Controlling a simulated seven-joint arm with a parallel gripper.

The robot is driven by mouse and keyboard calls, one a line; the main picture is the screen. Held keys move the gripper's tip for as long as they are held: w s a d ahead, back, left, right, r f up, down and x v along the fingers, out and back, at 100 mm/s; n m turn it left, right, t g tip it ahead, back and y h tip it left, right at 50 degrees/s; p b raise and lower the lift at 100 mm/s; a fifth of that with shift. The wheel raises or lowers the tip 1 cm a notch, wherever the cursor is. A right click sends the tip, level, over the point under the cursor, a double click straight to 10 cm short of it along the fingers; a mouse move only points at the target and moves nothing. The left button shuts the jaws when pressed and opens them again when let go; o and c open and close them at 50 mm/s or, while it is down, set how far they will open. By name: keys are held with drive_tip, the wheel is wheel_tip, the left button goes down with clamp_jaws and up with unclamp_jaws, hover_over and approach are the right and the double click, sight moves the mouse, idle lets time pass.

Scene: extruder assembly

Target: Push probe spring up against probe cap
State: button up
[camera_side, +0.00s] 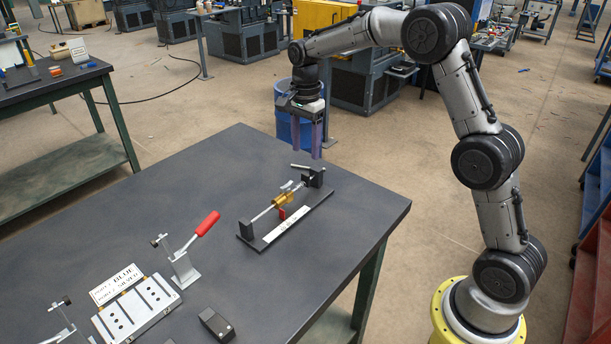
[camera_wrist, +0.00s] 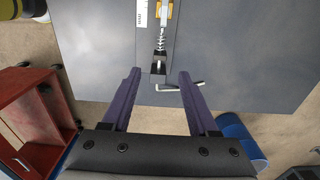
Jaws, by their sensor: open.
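The coiled probe spring (camera_wrist: 160,43) sits around a thin rod, between a gold block (camera_wrist: 165,10) and a dark end block (camera_wrist: 158,69). I cannot tell the probe cap apart from the other small parts on this rod. In the side view the gold block (camera_side: 283,199) sits midway along the rod, with a red piece (camera_side: 282,213) below it. My gripper (camera_side: 317,155) is open and empty, pointing down above the fixture's far end. In the wrist view its two purple fingers (camera_wrist: 158,74) are spread on either side of the dark end block, apart from it.
The fixture's dark base plate (camera_side: 313,216) bears a white label and lies on the grey table (camera_side: 345,255). An L-shaped metal key (camera_wrist: 182,87) lies by the end block. A red-handled clamp (camera_side: 206,224) and a silver block (camera_side: 137,308) stand at the table's left.

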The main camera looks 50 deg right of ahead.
sight(305, 174)
wheel_tip(305, 174, down, 9)
drive_tip(key=shift+f, duration=0.2)
idle(0.3)
clamp_jaws()
idle(1.3)
